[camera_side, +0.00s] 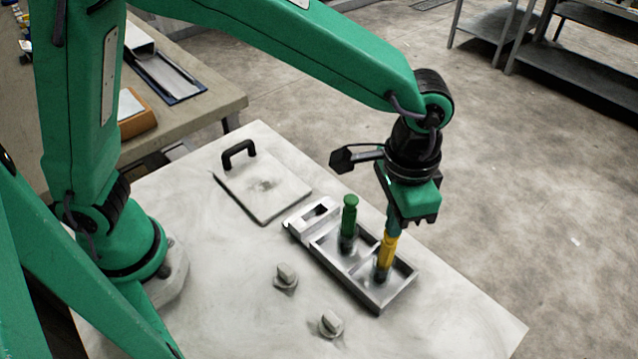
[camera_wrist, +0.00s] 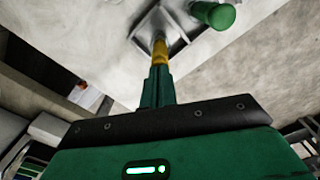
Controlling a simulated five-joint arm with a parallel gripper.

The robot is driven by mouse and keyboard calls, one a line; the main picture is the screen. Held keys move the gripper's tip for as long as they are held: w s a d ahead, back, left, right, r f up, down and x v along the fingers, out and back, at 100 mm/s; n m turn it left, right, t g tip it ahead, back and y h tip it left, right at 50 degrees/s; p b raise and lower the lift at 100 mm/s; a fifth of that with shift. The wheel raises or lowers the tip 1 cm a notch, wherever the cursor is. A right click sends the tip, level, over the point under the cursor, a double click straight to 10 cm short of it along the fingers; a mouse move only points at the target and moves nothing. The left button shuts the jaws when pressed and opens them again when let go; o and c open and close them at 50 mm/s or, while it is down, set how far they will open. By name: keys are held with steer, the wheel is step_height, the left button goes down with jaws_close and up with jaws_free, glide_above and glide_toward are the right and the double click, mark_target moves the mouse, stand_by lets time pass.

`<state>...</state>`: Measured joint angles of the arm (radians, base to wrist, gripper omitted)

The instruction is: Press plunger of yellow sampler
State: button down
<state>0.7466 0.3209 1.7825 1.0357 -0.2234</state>
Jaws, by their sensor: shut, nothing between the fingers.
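The yellow sampler (camera_side: 386,254) stands upright in the right compartment of a grey metal tray (camera_side: 395,299). My gripper (camera_side: 391,232) is shut and points down, with its fingertips at the top of the yellow sampler. Its fingers hide the sampler's top end, so I cannot tell how far the plunger is in. In the wrist view the yellow sampler (camera_wrist: 160,52) shows just past the tips of my gripper (camera_wrist: 158,70). A green sampler (camera_side: 349,215) stands in the compartment to the left, and it also shows in the wrist view (camera_wrist: 222,16).
A pale board with a black handle (camera_side: 262,190) lies at the back left of the white table (camera_side: 210,290). Two small grey knobbed pieces (camera_side: 286,276) (camera_side: 331,324) sit in front of the tray. The table's right front corner is clear.

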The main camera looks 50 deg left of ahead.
steer(key=shift+f, duration=0.65)
stand_by(0.5)
steer(key=shift+r, duration=3.65)
steer(key=shift+w+a+r, duration=0.1)
steer(key=shift+a+r, duration=0.1)
steer(key=shift+a, duration=0.3)
steer(key=a+r+n+t, duration=0.15)
steer(key=a+r, duration=0.25)
steer(key=a, duration=0.6)
steer(key=s+a+n+t, duration=0.2)
steer(key=s+a, duration=0.3)
steer(key=a, duration=0.4)
steer(key=s+a+f+n+t, duration=0.1)
steer(key=s+a, duration=0.4)
steer(key=a, duration=0.5)
steer(key=shift+s+n+t, duration=0.15)
steer(key=shift+n+t, duration=0.4)
steer(key=shift+n, duration=0.2)
